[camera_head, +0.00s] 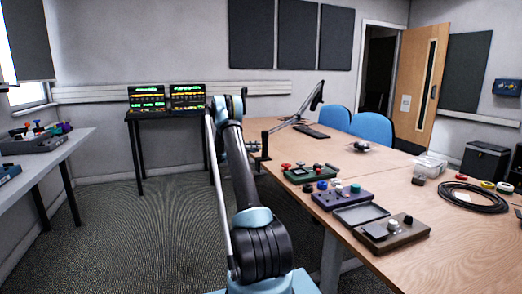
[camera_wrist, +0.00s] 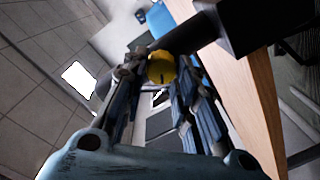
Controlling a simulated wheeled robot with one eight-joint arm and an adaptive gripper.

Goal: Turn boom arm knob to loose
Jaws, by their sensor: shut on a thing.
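The boom arm (camera_head: 300,115) is black and stands at the table's far left edge, its upper part slanting up to the right. In the wrist view its dark tube and block (camera_wrist: 245,28) cross the top right. A round yellow knob (camera_wrist: 161,67) with a dark mark sits between the fingertips. My gripper (camera_wrist: 158,80) is shut on this knob, one finger on each side. In the head view my gripper's fingers and the knob are too small or hidden to make out behind my arm.
The wooden table (camera_head: 450,235) holds several coloured control boxes, one of them purple (camera_head: 335,200), and a coiled black cable (camera_head: 470,197). Blue chairs (camera_head: 372,128) stand behind it. Two screens (camera_head: 187,97) stand on a dark stand at the back. The floor left of my arm is clear.

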